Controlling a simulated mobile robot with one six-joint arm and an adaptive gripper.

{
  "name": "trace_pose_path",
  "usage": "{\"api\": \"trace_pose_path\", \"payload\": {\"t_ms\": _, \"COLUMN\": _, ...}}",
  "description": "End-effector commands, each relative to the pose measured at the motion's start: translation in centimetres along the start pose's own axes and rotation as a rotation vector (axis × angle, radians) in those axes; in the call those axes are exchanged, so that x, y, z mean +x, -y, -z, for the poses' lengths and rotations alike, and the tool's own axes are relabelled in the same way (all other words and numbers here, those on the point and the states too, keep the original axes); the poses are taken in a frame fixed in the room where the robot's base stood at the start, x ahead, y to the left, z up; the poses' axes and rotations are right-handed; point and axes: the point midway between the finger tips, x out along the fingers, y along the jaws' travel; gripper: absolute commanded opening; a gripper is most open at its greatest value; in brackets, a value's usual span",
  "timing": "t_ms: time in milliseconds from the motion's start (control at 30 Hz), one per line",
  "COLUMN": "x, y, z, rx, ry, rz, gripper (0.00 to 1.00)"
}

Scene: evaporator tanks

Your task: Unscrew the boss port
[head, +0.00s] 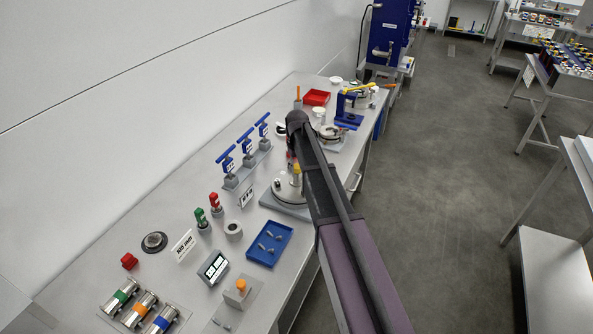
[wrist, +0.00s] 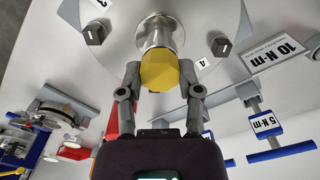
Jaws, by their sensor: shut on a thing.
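The boss port shows in the wrist view as a yellow faceted cap (wrist: 159,71) on a round silver neck (wrist: 160,32), which rises from a round metal plate (wrist: 203,20). In the head view the yellow cap (head: 296,169) stands above the round plate (head: 289,190), partly hidden by my arm. My gripper (wrist: 160,83) has its two fingers on either side of the yellow cap and is shut on it. Dark square bolt heads (wrist: 93,34) with numbered labels sit around the neck on the plate.
Blue T-handled tools (head: 246,140) stand in a row behind the plate, with a "10 N·m" sign (wrist: 279,54) near them. A blue tray (head: 270,244) with small metal parts lies in front. A red tray (head: 316,97) and clamp fixtures stand farther along the bench.

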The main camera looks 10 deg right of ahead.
Motion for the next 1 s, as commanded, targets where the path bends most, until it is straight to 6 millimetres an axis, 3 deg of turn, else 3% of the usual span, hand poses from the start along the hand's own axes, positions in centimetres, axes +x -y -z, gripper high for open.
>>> {"api": "trace_pose_path", "payload": {"t_ms": 467, "x": 0.01, "y": 0.0, "z": -0.03, "rx": -0.048, "ry": 0.001, "rz": 0.0, "gripper": 0.0}}
{"api": "trace_pose_path", "payload": {"t_ms": 1000, "x": 0.0, "y": 0.01, "z": -0.03, "rx": -0.426, "ry": 0.001, "rz": 0.0, "gripper": 0.0}}
